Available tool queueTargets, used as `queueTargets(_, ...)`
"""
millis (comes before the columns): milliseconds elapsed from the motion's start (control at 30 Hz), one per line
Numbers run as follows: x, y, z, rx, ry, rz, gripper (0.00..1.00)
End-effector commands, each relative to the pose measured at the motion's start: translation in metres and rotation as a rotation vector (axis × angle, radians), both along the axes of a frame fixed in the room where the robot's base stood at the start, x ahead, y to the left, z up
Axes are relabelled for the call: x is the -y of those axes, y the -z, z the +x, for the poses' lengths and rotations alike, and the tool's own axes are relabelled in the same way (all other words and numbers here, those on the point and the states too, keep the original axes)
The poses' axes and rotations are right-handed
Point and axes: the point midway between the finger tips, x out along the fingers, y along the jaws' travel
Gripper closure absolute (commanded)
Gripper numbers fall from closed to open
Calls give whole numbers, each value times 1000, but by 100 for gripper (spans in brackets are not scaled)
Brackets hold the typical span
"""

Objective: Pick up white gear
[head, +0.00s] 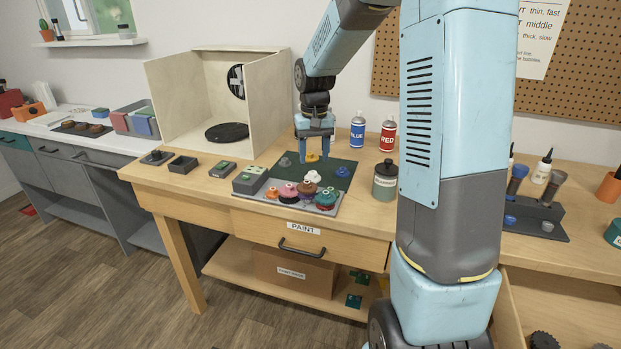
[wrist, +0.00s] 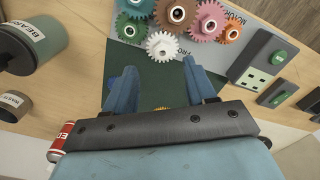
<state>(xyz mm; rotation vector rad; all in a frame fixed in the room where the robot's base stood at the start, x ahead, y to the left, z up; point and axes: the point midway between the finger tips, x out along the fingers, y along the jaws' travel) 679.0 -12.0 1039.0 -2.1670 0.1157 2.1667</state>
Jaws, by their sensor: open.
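The white gear (wrist: 163,46) lies in the cluster of coloured gears on the board, at its edge nearest my gripper in the wrist view. In the head view, white (head: 313,177) shows in the same cluster. My gripper (wrist: 160,68) is open and empty, its two blue fingers spread. In the wrist view the white gear shows just beyond the fingertips and is not visibly held. In the head view my gripper (head: 314,152) points down over the dark green part of the board. A yellow gear (head: 311,157) is beneath it, mostly hidden by the gripper body in the wrist view.
Brown (wrist: 175,13), pink (wrist: 207,22) and other gears crowd the white one. A bearings jar (head: 385,180) stands right of the board. BLUE (head: 357,131) and RED (head: 388,134) cans stand behind. A wooden booth (head: 170,95) is at the left.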

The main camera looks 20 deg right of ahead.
Motion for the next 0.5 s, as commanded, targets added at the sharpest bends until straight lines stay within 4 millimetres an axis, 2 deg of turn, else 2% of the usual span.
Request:
queueTargets(300,-5,40,-1,-4,0,0,45)
queueTargets(500,-5,50,0,0,0,0,45)
